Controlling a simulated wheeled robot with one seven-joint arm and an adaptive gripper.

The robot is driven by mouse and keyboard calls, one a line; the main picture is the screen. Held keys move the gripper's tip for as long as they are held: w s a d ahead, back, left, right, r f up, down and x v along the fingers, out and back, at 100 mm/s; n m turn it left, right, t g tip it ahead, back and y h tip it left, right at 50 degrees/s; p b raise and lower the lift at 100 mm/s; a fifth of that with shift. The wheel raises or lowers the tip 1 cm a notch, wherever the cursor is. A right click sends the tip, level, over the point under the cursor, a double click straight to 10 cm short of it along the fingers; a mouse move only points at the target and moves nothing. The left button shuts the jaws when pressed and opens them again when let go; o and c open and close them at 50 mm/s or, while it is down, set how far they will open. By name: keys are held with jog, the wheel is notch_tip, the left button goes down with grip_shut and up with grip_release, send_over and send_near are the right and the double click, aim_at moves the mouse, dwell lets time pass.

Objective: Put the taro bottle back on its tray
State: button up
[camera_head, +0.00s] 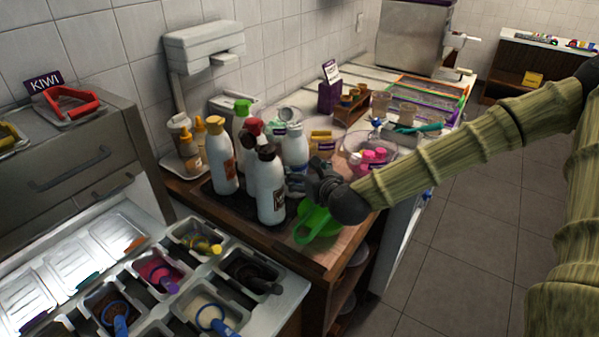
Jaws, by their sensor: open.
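Several white bottles stand close together on the counter. One has an orange cap (224,165), one a green cap (241,113), one a dark cap (270,190), and a red cap (253,127) shows behind that one. Another white bottle (295,148) stands to their right, close behind my gripper. The labels are too small to read, so I cannot tell which is the taro bottle. A black tray (240,209) lies under the front bottles. My gripper (318,178) is open, just right of the dark-capped bottle; its fingers are small and dark here, and contact is unclear.
A green scoop-like item (316,226) sits below my gripper near the counter's front edge. Topping bins (197,240) are at front left. Small dropper bottles (190,152) stand left against the wall.

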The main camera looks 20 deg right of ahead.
jog(key=shift+b+v, duration=0.35)
jog(key=shift+v, duration=1.9)
notch_tip(320, 180, up, 9)
jog(key=p, duration=0.5)
